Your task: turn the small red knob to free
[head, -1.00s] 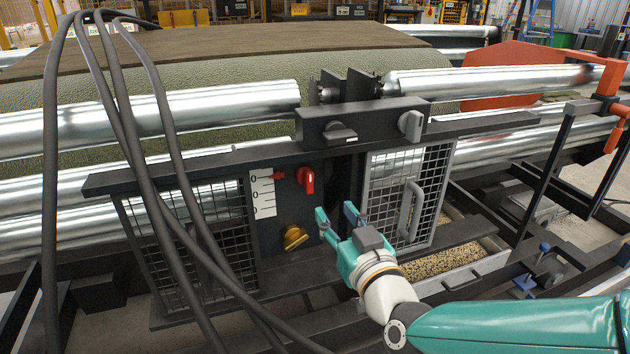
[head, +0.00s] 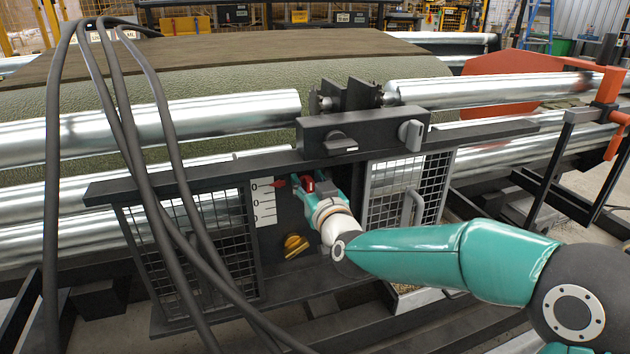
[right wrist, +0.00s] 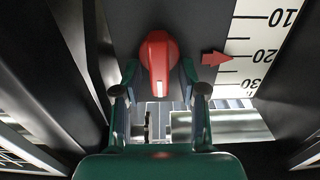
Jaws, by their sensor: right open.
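The small red knob (head: 308,184) sits on the dark panel beside the white scale. In the right wrist view the red knob (right wrist: 158,64) shows upright between the two fingers. My right gripper (head: 306,187) is at the knob and hides part of it in the head view. In the right wrist view my right gripper (right wrist: 160,75) is open, with one finger on each side of the knob; I cannot tell whether they touch it. My left gripper is not in view.
A white scale (right wrist: 254,58) with a red pointer (right wrist: 214,58) is beside the knob. A yellow knob (head: 295,246) sits below it. Two larger knobs are on the black box (head: 375,131) above. Mesh doors flank the panel, and black hoses (head: 125,130) hang at left.

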